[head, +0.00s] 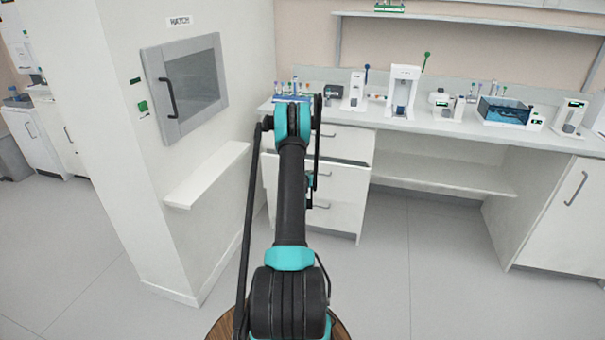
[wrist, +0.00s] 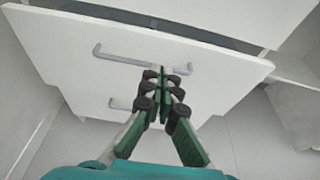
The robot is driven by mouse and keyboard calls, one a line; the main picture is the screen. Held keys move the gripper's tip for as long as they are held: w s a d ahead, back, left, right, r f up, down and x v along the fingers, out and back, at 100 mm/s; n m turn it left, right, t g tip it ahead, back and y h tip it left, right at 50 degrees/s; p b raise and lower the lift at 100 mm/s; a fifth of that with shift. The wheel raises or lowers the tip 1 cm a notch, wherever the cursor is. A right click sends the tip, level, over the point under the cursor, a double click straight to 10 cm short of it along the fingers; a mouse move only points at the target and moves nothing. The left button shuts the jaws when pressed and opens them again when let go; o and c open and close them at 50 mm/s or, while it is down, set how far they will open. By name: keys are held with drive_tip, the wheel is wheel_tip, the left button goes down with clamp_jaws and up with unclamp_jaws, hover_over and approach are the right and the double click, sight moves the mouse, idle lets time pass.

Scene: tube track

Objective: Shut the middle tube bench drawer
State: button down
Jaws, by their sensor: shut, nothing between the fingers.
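The middle tube bench drawer (head: 346,182) is the white front below the top drawer (head: 347,143) in the head view. It stands partly out, with a dark gap along its top edge. In the wrist view its front (wrist: 75,50) fills much of the picture, and its open top shows behind the upper edge. Its grey bar handle (wrist: 112,54) runs across the front. My gripper (wrist: 166,72) is shut and empty, with its fingertips in front of the handle's right part. Whether they touch the front is unclear. In the head view my arm hides most of the gripper.
A lower handle (wrist: 118,104) shows under the middle one. The bench top (head: 425,123) carries tube racks and several instruments. A wall with a hatch (head: 190,85) and a jutting ledge (head: 207,175) stands left of the drawers. The floor (head: 440,270) at right is clear.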

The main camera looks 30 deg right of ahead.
approach(318, 164)
drive_tip(key=x, duration=0.5)
drive_tip(key=shift+w+f, duration=0.15)
drive_tip(key=shift+w+d, duration=0.4)
drive_tip(key=shift+d, duration=0.1)
